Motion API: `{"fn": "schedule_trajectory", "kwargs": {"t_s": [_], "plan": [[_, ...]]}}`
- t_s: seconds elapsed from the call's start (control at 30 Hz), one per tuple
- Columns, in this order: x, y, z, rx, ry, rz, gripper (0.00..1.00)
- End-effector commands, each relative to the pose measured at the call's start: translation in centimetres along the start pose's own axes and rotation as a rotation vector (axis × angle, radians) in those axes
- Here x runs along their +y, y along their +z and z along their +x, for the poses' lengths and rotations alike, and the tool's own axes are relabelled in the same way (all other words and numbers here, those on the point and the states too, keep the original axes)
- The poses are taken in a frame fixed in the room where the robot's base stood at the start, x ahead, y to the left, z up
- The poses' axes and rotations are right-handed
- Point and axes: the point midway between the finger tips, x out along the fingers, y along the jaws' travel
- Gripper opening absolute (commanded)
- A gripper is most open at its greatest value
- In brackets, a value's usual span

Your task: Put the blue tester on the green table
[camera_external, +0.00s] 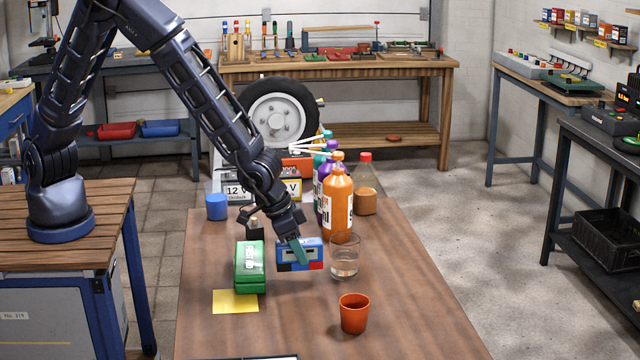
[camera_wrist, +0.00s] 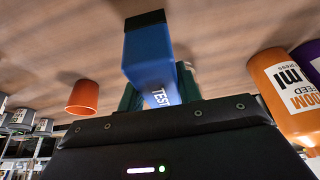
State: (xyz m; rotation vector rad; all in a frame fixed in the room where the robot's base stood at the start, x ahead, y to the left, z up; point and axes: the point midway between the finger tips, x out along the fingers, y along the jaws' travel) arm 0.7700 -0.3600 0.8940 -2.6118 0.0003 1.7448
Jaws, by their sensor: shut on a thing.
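The blue tester (camera_external: 314,254) is a small blue box with dark and red parts along its lower edge. My gripper (camera_external: 300,250) is shut on it, with a teal finger across its front. The tester is over the brown wooden table (camera_external: 400,320), beside a green box; I cannot tell whether it touches the tabletop. In the wrist view the tester (camera_wrist: 149,65) shows TEST lettering and a black end, held between the green fingers (camera_wrist: 157,96). No table with a clearly green top shows in the external view.
The green box (camera_external: 250,268) stands left of the tester, by a yellow sheet (camera_external: 236,302). A glass (camera_external: 344,262), an orange cup (camera_external: 354,313) and an orange bottle (camera_external: 338,205) are to the right. The table's front right is clear. A workbench (camera_external: 340,70) is behind.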

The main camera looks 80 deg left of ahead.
Motion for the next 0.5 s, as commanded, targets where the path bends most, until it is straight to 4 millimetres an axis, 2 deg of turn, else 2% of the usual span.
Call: {"fn": "schedule_trajectory", "kwargs": {"t_s": [0.17,0.37,0.5], "plan": [[0.0,0.5,1.1,-0.001,0.000,0.000,0.07],[-0.1,1.5,3.6,-0.002,-0.001,0.000,0.07],[0.0,1.7,4.0,0.001,0.001,-0.001,0.07]]}}
